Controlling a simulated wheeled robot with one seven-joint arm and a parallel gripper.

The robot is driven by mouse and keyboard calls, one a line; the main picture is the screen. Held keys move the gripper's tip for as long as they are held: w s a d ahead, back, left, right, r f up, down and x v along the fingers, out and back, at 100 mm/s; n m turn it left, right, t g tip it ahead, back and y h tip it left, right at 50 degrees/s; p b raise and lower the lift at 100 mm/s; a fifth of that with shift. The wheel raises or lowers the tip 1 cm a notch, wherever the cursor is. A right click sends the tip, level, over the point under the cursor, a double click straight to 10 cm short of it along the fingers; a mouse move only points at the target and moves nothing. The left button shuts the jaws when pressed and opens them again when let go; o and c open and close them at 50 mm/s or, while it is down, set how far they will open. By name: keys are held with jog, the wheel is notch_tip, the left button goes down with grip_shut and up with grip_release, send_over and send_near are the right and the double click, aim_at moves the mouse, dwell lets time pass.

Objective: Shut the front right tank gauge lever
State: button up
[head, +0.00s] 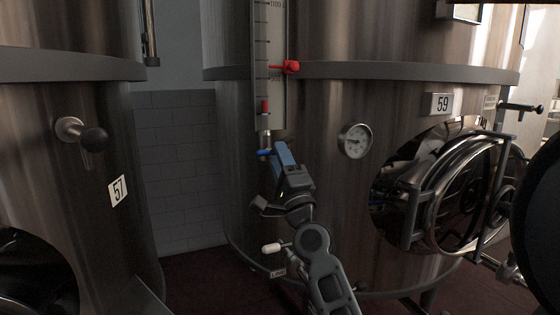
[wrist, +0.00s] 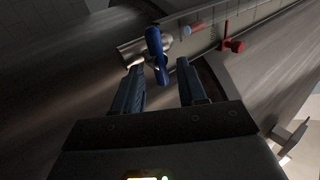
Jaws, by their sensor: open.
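The front right tank (head: 340,190), marked 59, carries a tall gauge strip (head: 270,60) with a scale and a red marker near its bottom. A blue gauge lever (head: 264,152) sits on the metal fitting below the strip. In the wrist view the blue lever (wrist: 155,52) stands just beyond the fingertips, across the fitting. My gripper (head: 281,150) is beside the lever; in the wrist view my gripper (wrist: 163,68) is open, with its two fingers apart and nothing held. In the head view the gripper partly covers the fitting; I cannot tell whether a finger touches the lever.
A red valve knob (head: 290,67) sticks out beside the gauge and shows in the wrist view (wrist: 232,45). A dial (head: 355,140) and a round open hatch (head: 465,195) lie to the right. Tank 57 (head: 115,220) stands left, past a tiled wall (head: 180,170).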

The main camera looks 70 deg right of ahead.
jog(key=b+v, duration=0.3)
jog(key=v, duration=0.4)
jog(key=shift+s+a+f+b, duration=0.2)
jog(key=shift+a+f+b, duration=0.05)
jog(key=shift+a+b, duration=0.05)
